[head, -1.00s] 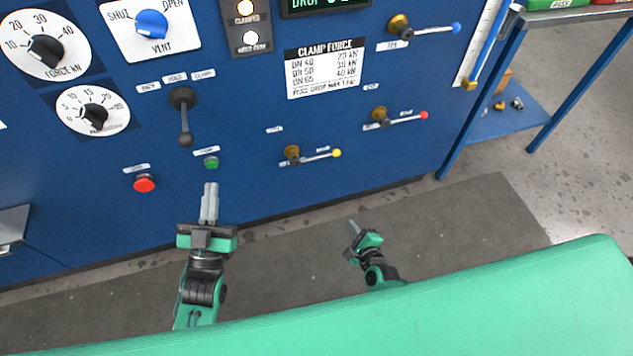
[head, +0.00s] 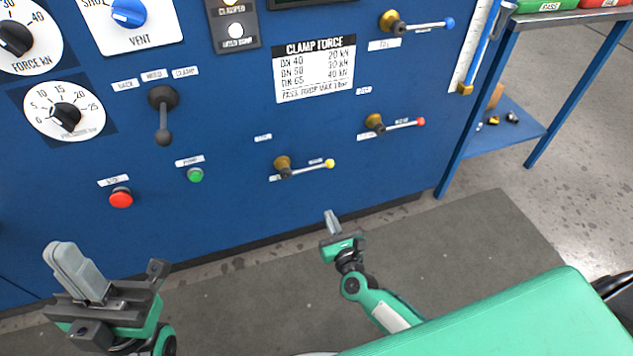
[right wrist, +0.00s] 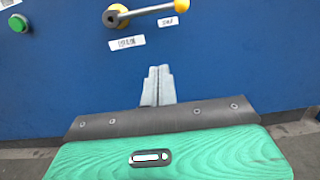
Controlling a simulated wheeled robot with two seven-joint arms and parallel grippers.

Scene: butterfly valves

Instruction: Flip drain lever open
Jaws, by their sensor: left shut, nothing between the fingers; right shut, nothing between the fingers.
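A small valve with a brass hub and a grey lever with a yellow knob (head: 307,167) sits low on the blue panel. Its lever points right and slightly up in the head view. It also shows in the right wrist view (right wrist: 150,11), above my fingers. Similar levers have a red knob (head: 400,125) and a blue knob (head: 425,26). Their small labels are too blurred to tell which is the drain. My right gripper (head: 331,220) is shut and empty, below the yellow-knob lever and apart from it. My left gripper (head: 76,270) is shut and empty at the lower left.
The blue panel (head: 235,215) also carries a red button (head: 121,198), a green button (head: 195,175), a black-knobbed clamp lever (head: 163,117) and dials. A blue-legged table (head: 490,95) stands at the right. The floor mat in front is clear.

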